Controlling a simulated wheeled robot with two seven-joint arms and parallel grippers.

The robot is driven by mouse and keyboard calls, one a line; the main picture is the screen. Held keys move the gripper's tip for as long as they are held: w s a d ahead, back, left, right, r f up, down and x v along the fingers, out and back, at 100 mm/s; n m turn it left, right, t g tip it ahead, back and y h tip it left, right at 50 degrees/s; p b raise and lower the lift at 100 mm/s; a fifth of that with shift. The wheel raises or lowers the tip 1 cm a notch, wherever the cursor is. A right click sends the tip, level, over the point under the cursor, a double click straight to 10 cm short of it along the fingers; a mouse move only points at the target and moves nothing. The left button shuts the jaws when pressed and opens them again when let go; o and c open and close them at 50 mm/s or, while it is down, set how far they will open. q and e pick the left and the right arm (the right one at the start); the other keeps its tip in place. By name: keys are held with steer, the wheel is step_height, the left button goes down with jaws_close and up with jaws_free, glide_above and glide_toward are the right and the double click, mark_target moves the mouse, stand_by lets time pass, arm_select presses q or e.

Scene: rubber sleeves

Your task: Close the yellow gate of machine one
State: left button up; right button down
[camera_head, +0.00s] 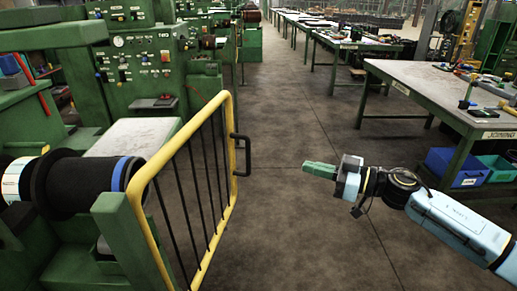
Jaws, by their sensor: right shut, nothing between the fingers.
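The yellow gate (232,139) stands at the left centre, with dark vertical bars and a black handle (241,155) on its right edge. It is swung out at an angle along the walkway, its near end by a green post (124,225). Green machinery with a black roller (88,184) is left of it. My right gripper (306,167) comes in from the right, fingers pointing left, shut and empty. It is to the right of the handle and apart from it. My left gripper is not in view.
A green control cabinet (145,75) stands behind the gate. A work table (440,88) with tools is at the right, with a blue bin (452,166) beneath it. The grey floor (290,110) between gate and tables is clear.

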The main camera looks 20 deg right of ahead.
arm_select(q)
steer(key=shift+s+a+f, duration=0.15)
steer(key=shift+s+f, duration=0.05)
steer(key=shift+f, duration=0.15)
arm_select(e)
steer(key=shift+s+f, duration=0.15)
steer(key=shift+f, duration=0.05)
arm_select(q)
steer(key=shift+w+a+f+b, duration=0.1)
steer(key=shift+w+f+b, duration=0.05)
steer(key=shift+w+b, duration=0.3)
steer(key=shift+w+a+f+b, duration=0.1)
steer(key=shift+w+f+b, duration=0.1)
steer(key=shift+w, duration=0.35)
arm_select(e)
steer(key=x, duration=1.4)
steer(key=shift+r, duration=0.1)
